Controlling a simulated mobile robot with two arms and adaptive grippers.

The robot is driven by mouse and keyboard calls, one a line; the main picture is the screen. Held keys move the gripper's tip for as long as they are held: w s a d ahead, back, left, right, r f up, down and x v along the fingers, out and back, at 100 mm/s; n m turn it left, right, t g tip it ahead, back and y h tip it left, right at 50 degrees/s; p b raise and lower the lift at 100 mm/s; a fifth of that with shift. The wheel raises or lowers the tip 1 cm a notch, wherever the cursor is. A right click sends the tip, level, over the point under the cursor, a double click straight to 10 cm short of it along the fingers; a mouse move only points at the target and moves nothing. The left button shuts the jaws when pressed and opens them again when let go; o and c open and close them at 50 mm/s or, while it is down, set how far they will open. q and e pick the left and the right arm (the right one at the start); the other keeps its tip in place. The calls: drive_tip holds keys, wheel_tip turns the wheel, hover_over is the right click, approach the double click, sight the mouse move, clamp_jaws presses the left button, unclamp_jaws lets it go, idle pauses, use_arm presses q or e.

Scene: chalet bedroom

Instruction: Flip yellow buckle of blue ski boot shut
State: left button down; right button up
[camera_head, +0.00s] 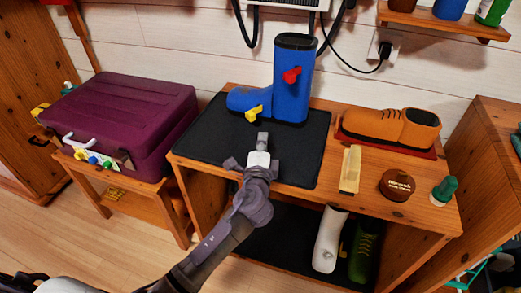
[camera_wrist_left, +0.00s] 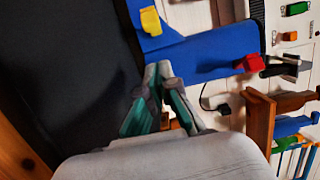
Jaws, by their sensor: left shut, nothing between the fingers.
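The blue ski boot (camera_head: 292,97) stands upright on a black mat (camera_head: 215,137) on the wooden bench, its toe to the left. Its yellow buckle (camera_head: 254,113) is low on the foot part and appears to stick out from the side; its exact angle is hard to tell. A red buckle (camera_head: 292,75) sits higher on the shaft. My left gripper (camera_head: 263,138) is shut and empty in front of the boot, just below the yellow buckle. In the left wrist view the shut fingertips (camera_wrist_left: 158,72) are near the blue boot (camera_wrist_left: 195,52), with the yellow buckle (camera_wrist_left: 151,22) beyond them, apart.
A purple case (camera_head: 125,115) stands left. White and green boots are on the lower shelf.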

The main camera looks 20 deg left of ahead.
use_arm(q)
drive_tip(key=w, duration=0.3)
drive_tip(key=shift+w+a, duration=1.1)
drive_tip(key=shift+a, duration=0.35)
drive_tip(key=shift+w+a, duration=0.4)
drive_tip(key=shift+a, duration=0.2)
use_arm(e)
drive_tip(key=shift+r, duration=1.05)
use_arm(q)
drive_tip(key=shift+a, duration=0.1)
